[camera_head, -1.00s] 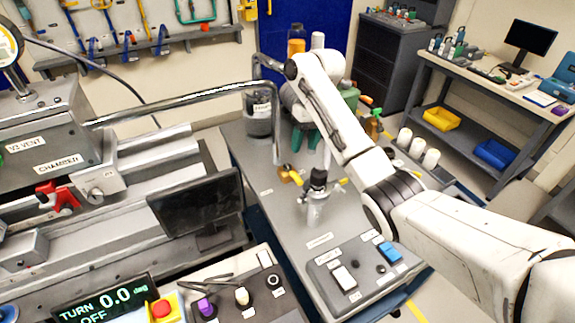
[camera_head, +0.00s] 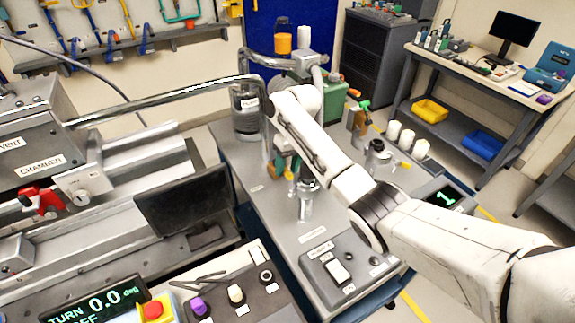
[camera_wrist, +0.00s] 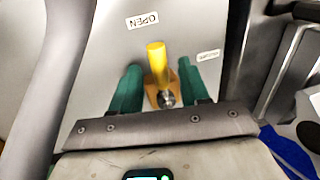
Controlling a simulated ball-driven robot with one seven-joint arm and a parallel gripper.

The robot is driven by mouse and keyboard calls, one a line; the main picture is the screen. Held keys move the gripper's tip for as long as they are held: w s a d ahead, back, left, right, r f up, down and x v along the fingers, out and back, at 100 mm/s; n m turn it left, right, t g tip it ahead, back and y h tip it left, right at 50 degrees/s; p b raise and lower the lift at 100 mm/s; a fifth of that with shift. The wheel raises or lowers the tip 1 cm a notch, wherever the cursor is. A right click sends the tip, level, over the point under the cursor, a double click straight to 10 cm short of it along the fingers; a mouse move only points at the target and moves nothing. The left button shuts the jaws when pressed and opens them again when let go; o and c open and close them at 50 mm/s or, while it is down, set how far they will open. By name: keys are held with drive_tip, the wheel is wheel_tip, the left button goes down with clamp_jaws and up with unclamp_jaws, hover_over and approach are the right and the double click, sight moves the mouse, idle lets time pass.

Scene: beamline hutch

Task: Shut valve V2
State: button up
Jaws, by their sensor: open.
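In the wrist view a valve with a yellow lever (camera_wrist: 156,52) on an orange-brown body (camera_wrist: 153,93) stands over a grey plate. The lever points towards a label reading OPEN (camera_wrist: 142,20). A second label (camera_wrist: 208,55) to the right is blurred. My gripper (camera_wrist: 158,70) is open, with one green finger on each side of the valve; I cannot tell whether either touches it. In the head view my gripper (camera_head: 284,160) is low at the bench, partly hidden by my arm. A bit of yellow (camera_head: 290,176) shows beside it. I cannot read a V2 mark.
A silver pipe fitting (camera_head: 305,203) stands close by the gripper. A bent metal rail (camera_head: 165,100) runs to the left. Bare bench top (camera_head: 245,175) lies left of the gripper.

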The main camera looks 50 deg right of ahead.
clamp_jaws()
idle(0.3)
idle(0.3)
